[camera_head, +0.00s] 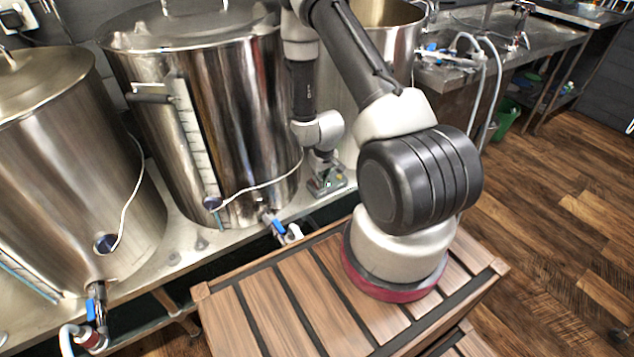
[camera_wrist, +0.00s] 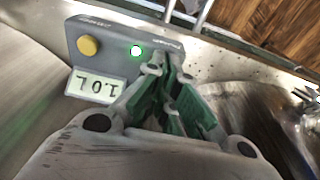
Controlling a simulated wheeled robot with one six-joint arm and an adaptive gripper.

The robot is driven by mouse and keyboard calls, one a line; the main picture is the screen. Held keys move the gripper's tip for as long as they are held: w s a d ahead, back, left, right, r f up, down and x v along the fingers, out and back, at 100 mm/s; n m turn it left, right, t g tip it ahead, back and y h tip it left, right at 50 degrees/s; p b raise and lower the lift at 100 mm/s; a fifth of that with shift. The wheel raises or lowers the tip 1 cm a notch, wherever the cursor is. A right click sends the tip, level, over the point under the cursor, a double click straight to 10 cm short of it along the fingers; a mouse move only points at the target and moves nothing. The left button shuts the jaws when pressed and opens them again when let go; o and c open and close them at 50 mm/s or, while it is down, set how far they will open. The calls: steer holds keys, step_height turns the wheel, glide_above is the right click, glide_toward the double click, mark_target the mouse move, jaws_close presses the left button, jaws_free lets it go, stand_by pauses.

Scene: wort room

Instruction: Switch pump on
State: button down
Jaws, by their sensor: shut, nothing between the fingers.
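A grey control box (camera_wrist: 110,45) shows in the wrist view, on a metal surface. Contact cannot be told. In the head view my gripper (camera_head: 322,157) points down at the small box (camera_head: 328,182) beside the middle kettle, covering part of it.
Large steel kettles stand on the metal counter: a left one (camera_head: 65,180), a middle one (camera_head: 215,110) and one behind my arm. Blue-handled valves (camera_head: 272,222) and thin white cables hang at their fronts. A sink bench (camera_head: 500,55) stands at the upper right.

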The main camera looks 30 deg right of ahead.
steer(key=shift+r, duration=2.9)
steer(key=s+g, duration=0.4)
steer(key=s, duration=0.4)
steer(key=s+a+r+t, duration=0.1)
steer(key=s+r, duration=0.4)
steer(key=r, duration=0.9)
steer(key=s+a+r+t, duration=0.2)
steer(key=s+r, duration=0.4)
steer(key=r, duration=0.9)
steer(key=s+a+r+t, duration=0.2)
steer(key=s+r, duration=0.3)
steer(key=r, duration=1)
steer(key=shift+s+r+t, duration=0.2)
steer(key=shift+s+t, duration=0.05)
steer(key=shift+t, duration=0.55)
